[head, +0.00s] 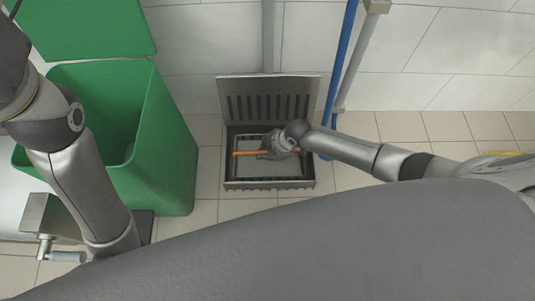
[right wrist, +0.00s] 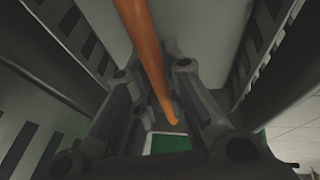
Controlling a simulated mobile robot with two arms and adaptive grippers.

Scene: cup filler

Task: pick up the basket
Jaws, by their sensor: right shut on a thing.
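The basket (head: 270,168) sits in an open grey floor drain (head: 269,186) in the middle of the head view. Its orange handle (head: 246,153) runs sideways across it. My right gripper (head: 272,148) reaches in from the right and is shut on the handle. In the right wrist view the orange handle (right wrist: 151,60) passes between the two dark fingers. The gripper hides part of the basket, and I cannot tell whether the basket is raised. My left arm shows at the left, but its gripper is not in view.
The drain's slotted grate (head: 268,97) stands tilted up behind the opening. A green bin (head: 165,150) with its lid open stands to the left. A blue pole (head: 341,60) and grey pipes rise by the tiled wall. Floor is clear in front and at right.

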